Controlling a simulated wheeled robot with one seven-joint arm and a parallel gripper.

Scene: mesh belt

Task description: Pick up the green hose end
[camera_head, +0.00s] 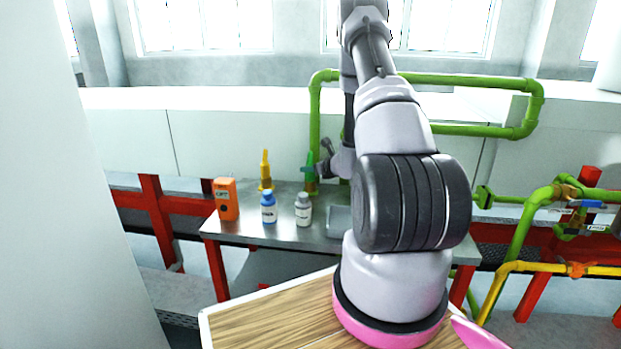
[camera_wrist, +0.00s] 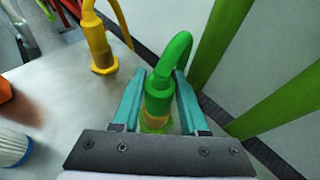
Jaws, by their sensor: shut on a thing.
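The green hose end (camera_wrist: 158,90) has a brass-coloured base and a curved green top. In the wrist view it sits between the two teal fingers of my gripper (camera_wrist: 157,105), which are shut on it. In the head view the green hose end (camera_head: 309,172) is upright at the back of the metal table, with my gripper (camera_head: 322,168) at its right side. Whether its base touches the table is hard to tell. A yellow hose end (camera_head: 265,170) stands to its left; it also shows in the wrist view (camera_wrist: 97,45).
On the metal table (camera_head: 285,234) stand an orange device (camera_head: 227,199), a blue bottle (camera_head: 268,207) and a grey bottle (camera_head: 303,210). A grey tray (camera_head: 339,219) lies to the right, partly behind my arm. Green pipes (camera_head: 314,110) rise close behind the table.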

